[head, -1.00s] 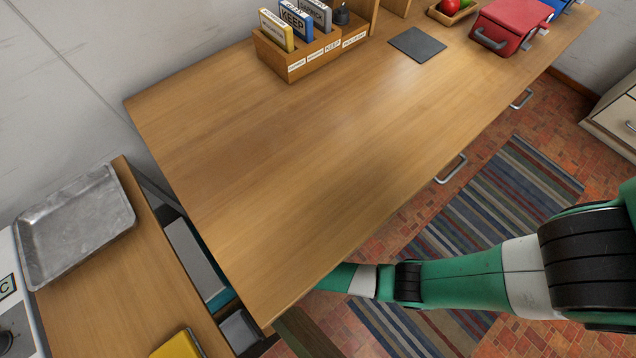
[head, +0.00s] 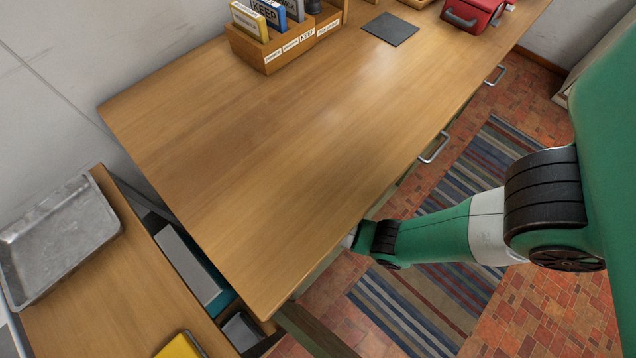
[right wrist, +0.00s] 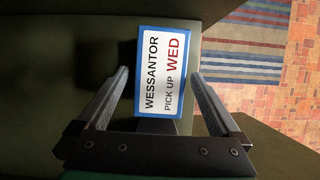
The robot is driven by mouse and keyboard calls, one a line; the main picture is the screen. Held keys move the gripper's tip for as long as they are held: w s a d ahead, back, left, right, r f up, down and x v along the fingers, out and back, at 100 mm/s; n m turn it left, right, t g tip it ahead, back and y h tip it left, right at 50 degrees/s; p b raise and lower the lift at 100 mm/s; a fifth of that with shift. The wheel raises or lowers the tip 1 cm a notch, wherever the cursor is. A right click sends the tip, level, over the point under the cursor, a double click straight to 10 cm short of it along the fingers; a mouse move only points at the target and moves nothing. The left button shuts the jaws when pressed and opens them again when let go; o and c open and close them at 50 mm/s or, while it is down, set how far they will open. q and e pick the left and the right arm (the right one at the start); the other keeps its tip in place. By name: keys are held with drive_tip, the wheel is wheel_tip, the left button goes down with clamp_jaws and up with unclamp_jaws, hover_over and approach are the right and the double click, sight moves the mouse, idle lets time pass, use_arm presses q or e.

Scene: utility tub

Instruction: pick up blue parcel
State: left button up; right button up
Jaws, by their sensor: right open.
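The blue parcel (right wrist: 165,72) shows in the right wrist view. It is a box with blue edges and a white label reading "WESSANTOR PICK UP WED". It lies on a dark olive surface (right wrist: 215,62). My right gripper (right wrist: 159,76) is open, with one finger on each side of the parcel's near part. Small gaps show between the fingers and the parcel; I cannot tell the height difference. In the head view my right arm reaches down past the table's front edge, and its gripper is hidden there. My left gripper is in neither view.
A wooden table (head: 270,150) fills the head view, mostly clear. It bears a wooden sorter (head: 285,50), a dark mat (head: 390,29) and a red case (head: 475,14). A metal tray (head: 55,240) and a yellow item (head: 182,346) are at left. A striped rug (head: 440,300) covers the floor.

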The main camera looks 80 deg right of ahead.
drive_tip(key=b+x, duration=0.3)
drive_tip(key=x, duration=0.1)
drive_tip(key=shift+s+d+f, duration=0.25)
drive_tip(key=shift+s+f, duration=0.05)
drive_tip(key=shift+s+d+f, duration=0.1)
drive_tip(key=shift+f, duration=0.1)
drive_tip(key=shift+c, duration=0.2)
drive_tip(key=c, duration=1.5)
